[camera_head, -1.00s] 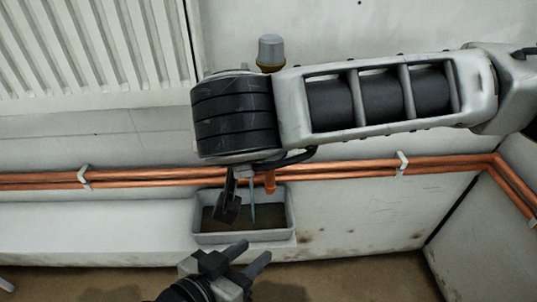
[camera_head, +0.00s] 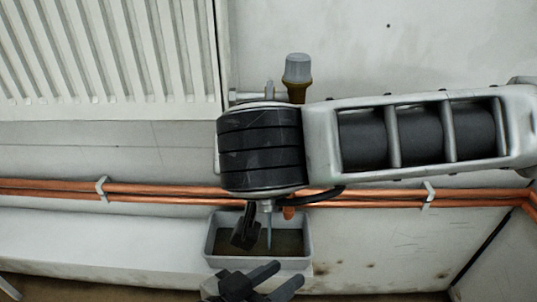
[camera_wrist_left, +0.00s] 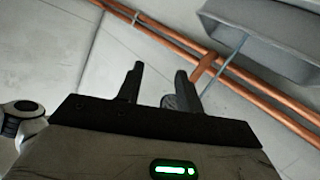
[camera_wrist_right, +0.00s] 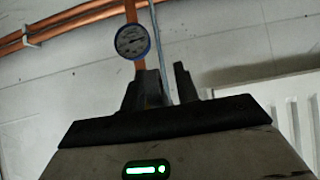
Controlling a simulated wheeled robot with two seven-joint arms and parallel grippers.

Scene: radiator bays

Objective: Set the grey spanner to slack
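No whole spanner can be made out. A small grey upright piece (camera_head: 270,89) stands beside the valve with the grey cap (camera_head: 297,69); I cannot tell whether it belongs to the spanner. My right wrist hides the fittings below. My right gripper (camera_wrist_right: 167,72) appears open in its wrist view, near a round gauge (camera_wrist_right: 132,41) and a thin blue-grey line (camera_wrist_right: 154,25). My left gripper (camera_head: 282,276) is open and empty in front of the tray (camera_head: 211,240). Its wrist view shows the fingers apart (camera_wrist_left: 158,68), with the gauge partly hidden beyond.
A white radiator (camera_head: 110,60) hangs at the upper left. Copper pipes (camera_head: 150,196) run along the wall above the tray. The tray holds dark liquid, and a thin blue line (camera_head: 269,235) drops into it. The wall right of the tray is clear.

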